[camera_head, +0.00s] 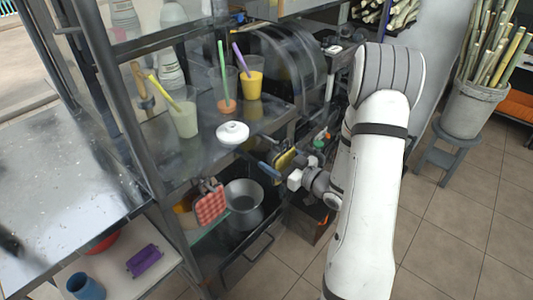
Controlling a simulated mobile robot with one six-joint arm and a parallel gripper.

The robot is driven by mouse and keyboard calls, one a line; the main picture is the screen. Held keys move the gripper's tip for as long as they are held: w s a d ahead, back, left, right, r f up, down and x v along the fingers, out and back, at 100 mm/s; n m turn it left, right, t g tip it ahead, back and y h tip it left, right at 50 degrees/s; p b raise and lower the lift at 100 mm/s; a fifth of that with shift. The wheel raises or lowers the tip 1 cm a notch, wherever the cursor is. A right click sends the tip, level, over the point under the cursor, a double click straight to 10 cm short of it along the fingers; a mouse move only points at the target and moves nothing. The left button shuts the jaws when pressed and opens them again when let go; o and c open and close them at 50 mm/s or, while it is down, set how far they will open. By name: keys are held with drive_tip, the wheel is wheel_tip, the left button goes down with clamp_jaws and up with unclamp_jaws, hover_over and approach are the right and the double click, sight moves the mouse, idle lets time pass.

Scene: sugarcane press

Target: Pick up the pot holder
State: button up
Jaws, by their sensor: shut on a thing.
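A red-and-white checked pot holder (210,206) hangs tilted below the front corner of the upper shelf, left of a metal pot. A grey piece at its top edge is too small to make out. My gripper (287,178) is at the end of my white arm, to the right of the pot holder and apart from it in the picture. It is shut on a slim thing with a blue part (268,170), which I cannot identify clearly. A yellow pad (284,160) with a dark edge shows just behind it. The fingertips are hard to see.
The metal pot (243,205) stands on the lower shelf. The upper shelf holds a white round lid (232,133) and cups of juice (251,82) with straws. A purple thing (145,260) and a blue cup (86,286) are at lower left.

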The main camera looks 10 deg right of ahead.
drive_tip(key=v, duration=1.1)
drive_tip(key=shift+s+d+b, duration=0.2)
drive_tip(key=shift+s+b, duration=0.1)
drive_tip(key=shift+b, duration=0.1)
